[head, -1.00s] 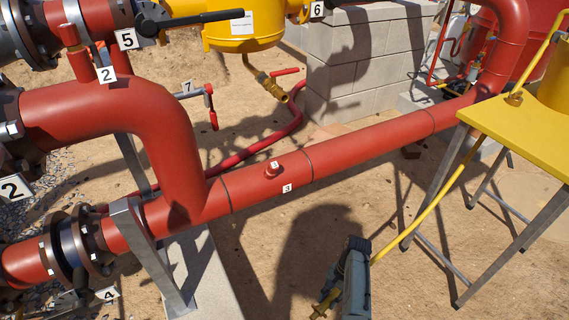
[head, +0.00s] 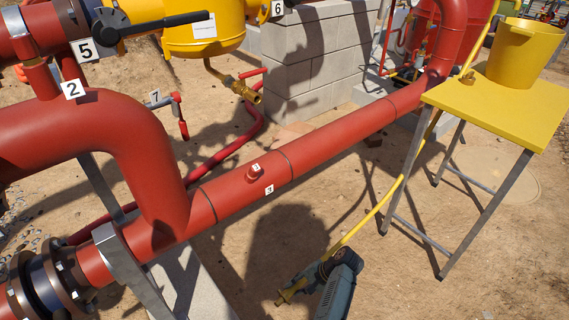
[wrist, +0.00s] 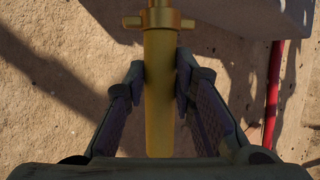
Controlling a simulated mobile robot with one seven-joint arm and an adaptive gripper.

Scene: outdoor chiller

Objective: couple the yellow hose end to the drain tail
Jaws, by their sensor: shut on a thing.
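The yellow hose end (head: 302,285) has a brass coupling (head: 285,297) with side lugs at its tip. My gripper (head: 322,272) is shut on the hose just behind the coupling. In the wrist view, both fingers of my gripper (wrist: 160,95) flank the yellow hose end (wrist: 158,110), with the brass coupling (wrist: 160,18) beyond them. The drain tail (head: 247,90) is a brass piece with a red lever beneath the yellow vessel (head: 204,28). It is well above the hose end in the head view, beyond the red pipe, and apart from it.
A long red pipe (head: 335,140) with a small capped stub (head: 255,170) crosses between my gripper and the drain tail. A grey block wall (head: 305,60) stands right of the tail. The hose runs up to a yellow table (head: 510,112) bearing a yellow bucket (head: 524,52).

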